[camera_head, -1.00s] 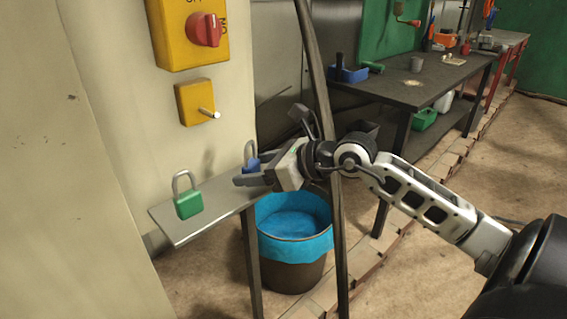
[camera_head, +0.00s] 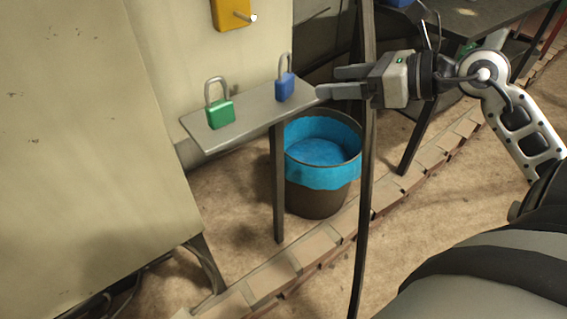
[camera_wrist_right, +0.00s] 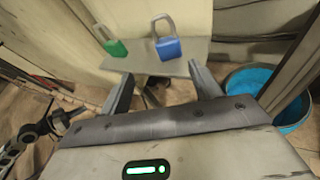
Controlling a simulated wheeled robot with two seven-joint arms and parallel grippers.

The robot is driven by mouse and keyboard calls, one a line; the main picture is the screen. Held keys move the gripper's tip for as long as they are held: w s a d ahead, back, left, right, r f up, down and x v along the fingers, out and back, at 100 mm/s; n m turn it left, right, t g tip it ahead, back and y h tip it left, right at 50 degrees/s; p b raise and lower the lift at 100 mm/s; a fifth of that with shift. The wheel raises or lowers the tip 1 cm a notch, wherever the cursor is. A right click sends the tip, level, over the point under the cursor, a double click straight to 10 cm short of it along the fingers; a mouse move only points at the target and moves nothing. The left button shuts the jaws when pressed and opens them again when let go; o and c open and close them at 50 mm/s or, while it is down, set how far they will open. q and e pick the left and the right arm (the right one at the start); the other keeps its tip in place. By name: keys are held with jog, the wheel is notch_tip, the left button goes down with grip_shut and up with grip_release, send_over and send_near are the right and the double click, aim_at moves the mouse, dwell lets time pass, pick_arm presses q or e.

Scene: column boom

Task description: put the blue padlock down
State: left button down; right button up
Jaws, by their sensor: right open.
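The blue padlock (camera_head: 285,84) stands upright on the right end of a small grey shelf (camera_head: 236,117), its shackle up. It also shows in the right wrist view (camera_wrist_right: 168,46), ahead of the fingers and apart from them. My right gripper (camera_head: 325,83) is open and empty, a little to the right of the blue padlock. In the right wrist view its two fingers (camera_wrist_right: 162,92) are spread wide. A green padlock (camera_head: 220,113) stands on the left part of the shelf.
A dark bin with a blue liner (camera_head: 325,178) stands on the floor below the shelf's right end. A thin dark post (camera_head: 366,165) rises beside it. A yellow plate with a peg (camera_head: 231,12) is on the cabinet wall. A workbench (camera_head: 470,15) is at the back right.

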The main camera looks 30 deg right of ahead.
jog(key=s+a+f+m+t+h, duration=0.1)
jog(key=a+f+m+t+h, duration=0.15)
jog(key=a+f+m, duration=1)
jog(key=s+d+f+m+t+h, duration=0.2)
jog(key=f+m, duration=0.6)
jog(key=m, duration=1.4)
jog(key=s+a+f+m+g+y, duration=0.1)
jog(key=s+a+f+m+g, duration=0.3)
jog(key=a, duration=0.6)
notch_tip(320, 180, down, 2)
jog(key=shift+s+f+m+g, duration=0.25)
jog(key=shift+s+m+g, duration=0.1)
jog(key=shift+s+g, duration=0.3)
jog(key=shift+w, duration=0.15)
pick_arm(q)
jog(key=shift+a+r+p, duration=0.25)
jog(key=shift+r+p, duration=0.45)
jog(key=shift+p, duration=1.35)
pick_arm(e)
jog(key=shift+d+r+g, duration=0.3)
jog(key=shift+r, duration=0.45)
